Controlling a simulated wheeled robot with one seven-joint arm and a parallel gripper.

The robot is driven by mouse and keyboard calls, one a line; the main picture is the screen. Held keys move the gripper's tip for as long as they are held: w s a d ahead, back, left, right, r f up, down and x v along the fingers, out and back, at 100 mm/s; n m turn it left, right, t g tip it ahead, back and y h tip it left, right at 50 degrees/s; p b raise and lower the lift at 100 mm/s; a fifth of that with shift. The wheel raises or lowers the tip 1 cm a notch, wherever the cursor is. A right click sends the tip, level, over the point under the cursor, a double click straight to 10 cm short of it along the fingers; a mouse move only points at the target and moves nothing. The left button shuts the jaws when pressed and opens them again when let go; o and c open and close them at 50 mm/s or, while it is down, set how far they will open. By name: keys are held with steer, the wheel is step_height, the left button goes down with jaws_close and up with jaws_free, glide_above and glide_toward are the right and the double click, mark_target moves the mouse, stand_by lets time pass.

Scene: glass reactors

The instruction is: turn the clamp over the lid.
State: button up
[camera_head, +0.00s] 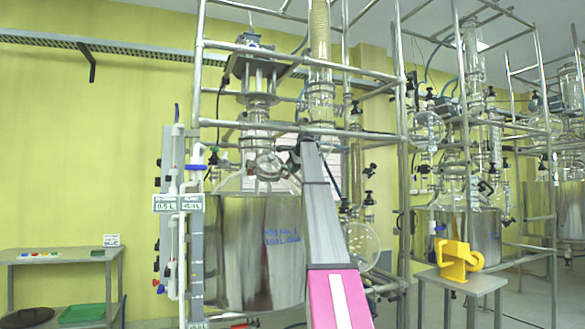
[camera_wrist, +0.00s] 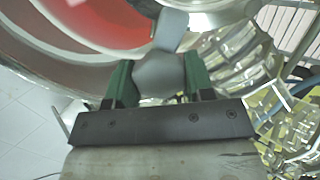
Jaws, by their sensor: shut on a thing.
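The clamp (camera_wrist: 160,72) is a grey piece with a broad rounded end and a narrower arm that runs up toward a round metal part (camera_wrist: 205,8). My gripper (camera_wrist: 158,78) has its two green fingers on either side of the rounded end and is shut on it. In the head view my arm reaches up to the front of the near glass reactor, by a round lid-like port (camera_head: 268,166) on its top. My fingers and the clamp cannot be made out there. Which part is the lid is unclear in the wrist view.
The steel reactor vessel (camera_head: 258,250) stands inside a frame of metal pipes (camera_head: 200,75). A red area (camera_wrist: 100,22) shows behind curved glass. A yellow object (camera_head: 459,260) sits on a small grey table (camera_head: 462,280) at right. A grey shelf (camera_head: 60,256) stands at left.

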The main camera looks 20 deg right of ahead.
steer(key=o, duration=0.9)
steer(key=v, duration=1.1)
steer(key=shift+w+d, duration=0.1)
